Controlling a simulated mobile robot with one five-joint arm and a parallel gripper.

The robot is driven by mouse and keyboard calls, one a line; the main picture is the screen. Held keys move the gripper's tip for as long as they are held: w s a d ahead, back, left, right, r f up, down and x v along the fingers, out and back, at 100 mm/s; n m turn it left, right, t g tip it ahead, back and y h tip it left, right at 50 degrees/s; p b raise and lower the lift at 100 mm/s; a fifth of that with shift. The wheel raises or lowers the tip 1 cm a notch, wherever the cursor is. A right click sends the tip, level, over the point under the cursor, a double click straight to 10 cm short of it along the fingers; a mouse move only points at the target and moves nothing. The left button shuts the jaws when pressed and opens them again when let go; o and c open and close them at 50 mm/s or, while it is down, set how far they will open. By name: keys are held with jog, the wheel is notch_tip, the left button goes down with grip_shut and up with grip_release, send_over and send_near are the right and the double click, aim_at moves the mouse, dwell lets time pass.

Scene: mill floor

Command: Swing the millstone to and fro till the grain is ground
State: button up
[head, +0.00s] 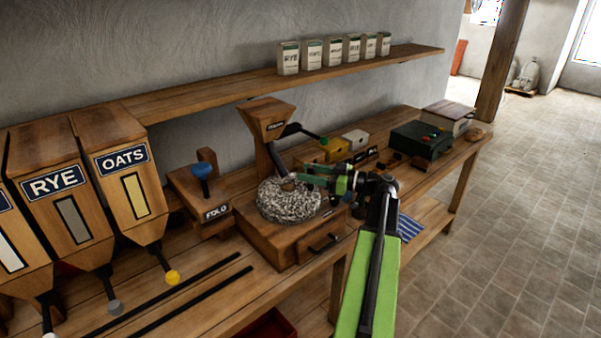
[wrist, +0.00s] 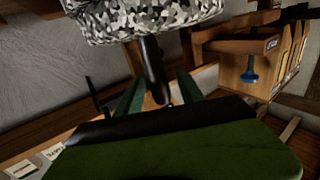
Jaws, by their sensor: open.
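The millstone (head: 285,203), a round black-and-white speckled stone, lies on a wooden mill base (head: 280,238) on the bench. It also fills the top of the wrist view (wrist: 150,18). A dark handle (wrist: 151,68) sticks out from the stone in the wrist view. My gripper (head: 312,176) is at the right of the stone. In the wrist view its green fingers (wrist: 160,88) are apart, one on each side of the handle, with gaps visible. A wooden hopper (head: 268,122) stands above the stone. No grain is clearly visible.
A front drawer (head: 323,243) is in the mill base. A wooden stand with a blue knob (head: 201,172) is to the left, beside the RYE and OATS bins (head: 128,185). Boxes (head: 420,140) stand at the right. A shelf (head: 300,82) with tins runs behind.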

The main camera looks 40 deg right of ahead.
jog(key=shift+x, duration=1.2)
jog(key=shift+c, duration=0.4)
grip_shut()
jog(key=shift+a, duration=0.1)
